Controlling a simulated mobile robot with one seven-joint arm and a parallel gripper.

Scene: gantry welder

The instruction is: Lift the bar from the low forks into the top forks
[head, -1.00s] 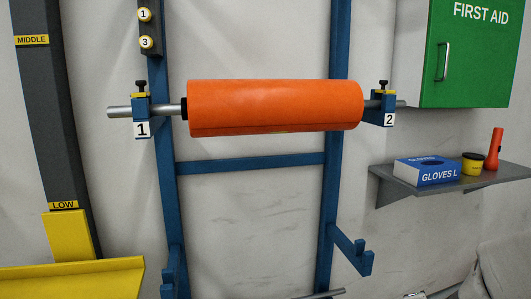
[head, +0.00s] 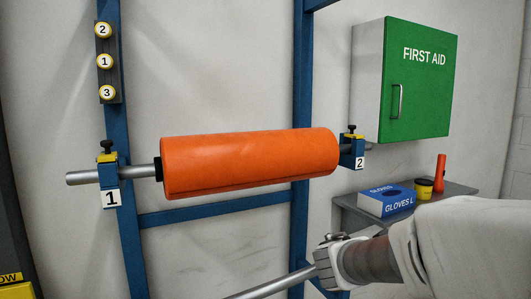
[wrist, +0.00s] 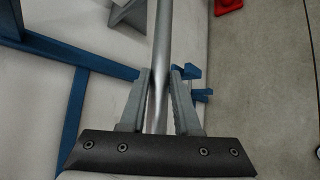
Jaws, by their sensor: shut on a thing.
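My gripper (head: 326,266) is at the lower right of the head view, shut on a bare grey metal bar (head: 275,284). The bar runs down to the left, out of the picture. In the wrist view the bar (wrist: 163,35) lies between the two grey fingers of my gripper (wrist: 160,75). Blue fork prongs (wrist: 202,94) show just right of the fingers; I cannot tell whether the bar touches them. Higher up, blue brackets 1 (head: 108,180) and 2 (head: 352,152) hold a rod with an orange roll (head: 250,162). No empty top forks are in view.
A blue upright (head: 300,100) stands behind the roll. A green first aid cabinet (head: 425,95) hangs at the upper right. Below it a grey shelf (head: 455,187) carries a glove box (head: 387,202), a yellow tub (head: 424,188) and an orange torch (head: 440,173). Numbered yellow buttons (head: 104,61) are upper left.

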